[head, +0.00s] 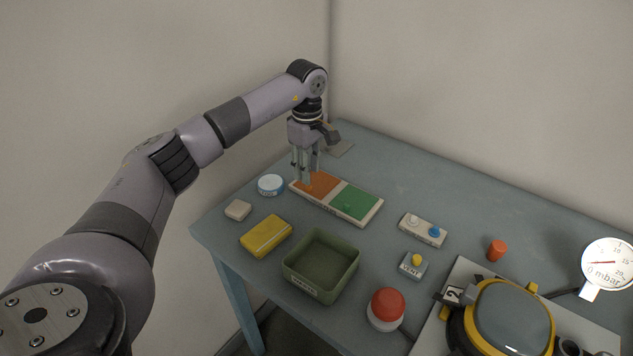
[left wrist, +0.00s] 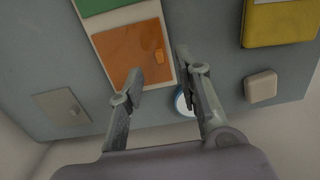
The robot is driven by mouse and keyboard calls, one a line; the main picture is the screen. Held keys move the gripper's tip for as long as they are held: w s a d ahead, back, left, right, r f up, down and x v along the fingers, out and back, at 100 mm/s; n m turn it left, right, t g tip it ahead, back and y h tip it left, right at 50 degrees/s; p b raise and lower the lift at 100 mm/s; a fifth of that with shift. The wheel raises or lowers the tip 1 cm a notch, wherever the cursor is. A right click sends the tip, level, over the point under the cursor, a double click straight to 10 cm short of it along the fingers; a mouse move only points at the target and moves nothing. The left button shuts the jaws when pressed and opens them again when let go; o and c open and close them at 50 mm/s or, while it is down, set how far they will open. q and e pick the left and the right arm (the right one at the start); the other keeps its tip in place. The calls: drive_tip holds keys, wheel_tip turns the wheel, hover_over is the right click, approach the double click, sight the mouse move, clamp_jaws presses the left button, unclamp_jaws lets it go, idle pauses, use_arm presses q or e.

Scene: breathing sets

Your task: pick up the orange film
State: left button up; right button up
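The orange film (head: 318,184) lies flat on the left half of a pale board (head: 334,209), beside a green film (head: 355,201). In the left wrist view the orange film (left wrist: 127,53) has a small orange tab (left wrist: 158,57) near one edge. My left gripper (head: 305,178) points down at the film's left end and hides part of it. Its fingers are apart with nothing between them; they also show in the left wrist view (left wrist: 164,76), one over the film and one past the board's edge. I cannot tell whether the fingertips touch anything. My right gripper is not in view.
A white-and-blue round tin (head: 271,185), a beige block (head: 238,210) and a yellow pad (head: 266,236) lie near the board. A green tray (head: 321,266) stands in front. A switch box (head: 422,230) and a gauge (head: 604,262) are to the right. The table's back is mostly clear.

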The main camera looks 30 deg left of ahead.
sight(322, 183)
use_arm(q)
wheel_tip(322, 183, down, 5)
drive_tip(key=shift+r+p, duration=0.1)
drive_tip(key=shift+p, duration=0.45)
clamp_jaws()
